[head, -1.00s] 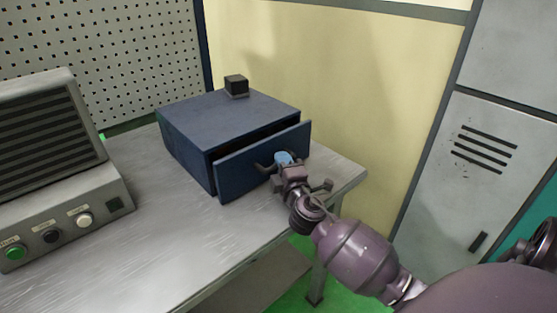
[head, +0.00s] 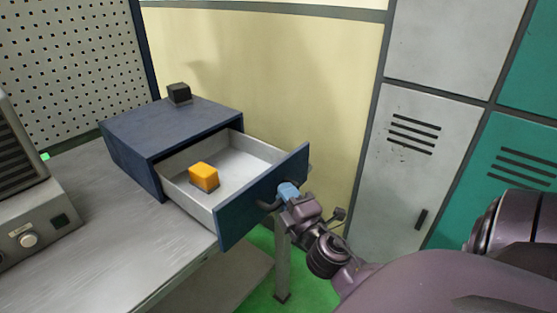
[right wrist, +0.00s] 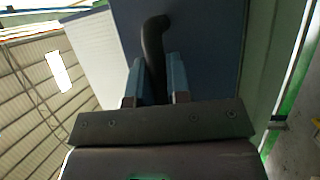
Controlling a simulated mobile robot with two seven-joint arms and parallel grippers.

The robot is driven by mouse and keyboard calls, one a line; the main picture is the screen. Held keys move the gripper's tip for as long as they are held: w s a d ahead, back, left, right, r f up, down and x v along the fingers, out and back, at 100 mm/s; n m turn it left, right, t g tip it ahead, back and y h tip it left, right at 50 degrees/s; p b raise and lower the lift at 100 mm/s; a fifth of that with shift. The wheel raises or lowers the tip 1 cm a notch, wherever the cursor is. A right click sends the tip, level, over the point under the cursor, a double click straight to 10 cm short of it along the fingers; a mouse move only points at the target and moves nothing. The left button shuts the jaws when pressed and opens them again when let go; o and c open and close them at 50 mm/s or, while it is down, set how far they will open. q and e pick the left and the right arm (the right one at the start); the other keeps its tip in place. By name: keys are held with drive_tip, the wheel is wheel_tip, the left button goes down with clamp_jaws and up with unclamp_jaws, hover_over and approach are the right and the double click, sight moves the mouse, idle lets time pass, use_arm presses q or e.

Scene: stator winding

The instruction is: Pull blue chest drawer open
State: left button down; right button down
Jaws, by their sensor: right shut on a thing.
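The blue chest (head: 165,132) stands on the metal table, with its drawer (head: 262,198) pulled well out toward the front right. A yellow-orange block (head: 204,176) sits inside the light grey drawer. My right gripper (head: 287,192) is at the drawer front, shut on the dark handle (head: 266,206). In the right wrist view, the blue fingers (right wrist: 159,80) sit on both sides of the curved handle (right wrist: 154,45). Part of the handle is hidden by the fingers. My left gripper is not in view.
A small dark block (head: 179,93) sits on top of the chest. A grey control box (head: 30,215) with buttons stands on the table (head: 110,255) at the left. Grey lockers (head: 410,150) and teal lockers (head: 510,165) stand at the right. The drawer front overhangs the table's edge.

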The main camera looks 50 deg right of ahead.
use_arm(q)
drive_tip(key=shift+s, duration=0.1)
use_arm(e)
drive_tip(key=shift+s, duration=0.2)
drive_tip(key=c, duration=1.2)
unclamp_jaws()
drive_tip(key=shift+o, duration=0.5)
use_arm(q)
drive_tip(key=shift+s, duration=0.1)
